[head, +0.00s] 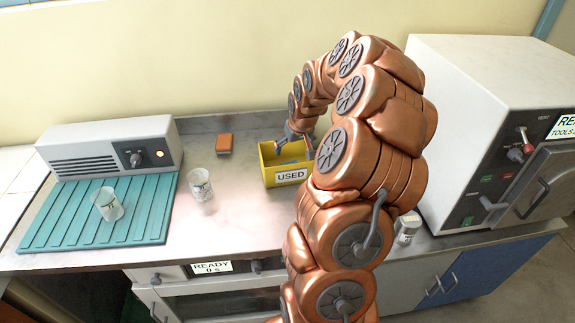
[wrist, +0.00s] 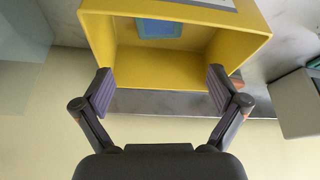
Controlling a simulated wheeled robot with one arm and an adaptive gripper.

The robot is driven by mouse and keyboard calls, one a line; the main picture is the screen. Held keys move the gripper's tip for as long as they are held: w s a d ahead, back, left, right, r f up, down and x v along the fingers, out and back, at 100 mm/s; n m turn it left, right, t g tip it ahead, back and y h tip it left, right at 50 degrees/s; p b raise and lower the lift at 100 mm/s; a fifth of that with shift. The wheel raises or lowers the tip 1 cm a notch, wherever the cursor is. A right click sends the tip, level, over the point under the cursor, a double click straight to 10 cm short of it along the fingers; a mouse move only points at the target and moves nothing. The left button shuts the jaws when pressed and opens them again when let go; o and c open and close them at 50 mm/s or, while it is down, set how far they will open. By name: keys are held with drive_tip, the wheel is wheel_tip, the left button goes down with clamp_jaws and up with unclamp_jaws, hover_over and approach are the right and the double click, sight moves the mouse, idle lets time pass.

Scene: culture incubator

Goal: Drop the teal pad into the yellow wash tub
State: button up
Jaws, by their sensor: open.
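The yellow wash tub (head: 268,174) stands on the counter with a label reading "USED" on its front. In the wrist view the tub (wrist: 190,75) is seen from above, with a teal-blue pad (wrist: 160,29) lying inside on its floor. A bit of blue also shows inside the tub in the head view. My gripper (wrist: 158,88) is open and empty, its two fingers spread over the tub's back edge. In the head view my gripper (head: 293,140) is at the tub's rear, partly hidden by my arm.
An orange block (head: 224,144) lies left of the tub. One clear beaker (head: 200,186) stands on the counter and another (head: 107,204) on the teal ribbed mat (head: 140,226). A white incubator (head: 470,110) stands at right, with a small jar (head: 407,229) near it.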

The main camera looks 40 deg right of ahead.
drive_tip(key=v, duration=1.1)
drive_tip(key=shift+r, duration=0.4)
drive_tip(key=shift+s, duration=0.15)
drive_tip(key=s+a+r+n+g+y, duration=0.1)
drive_tip(key=s+a+n+g+y, duration=0.2)
drive_tip(key=a, duration=1.8)
drive_tip(key=s+a+f+g, duration=0.1)
drive_tip(key=s+a, duration=0.6)
drive_tip(key=s, duration=0.4)
drive_tip(key=s+a+f+n+g+h, duration=0.1)
drive_tip(key=s+a+f+g, duration=0.1)
drive_tip(key=s+a, duration=0.5)
drive_tip(key=s, duration=0.4)
drive_tip(key=shift+a+f, duration=0.15)
drive_tip(key=shift+a, duration=0.05)
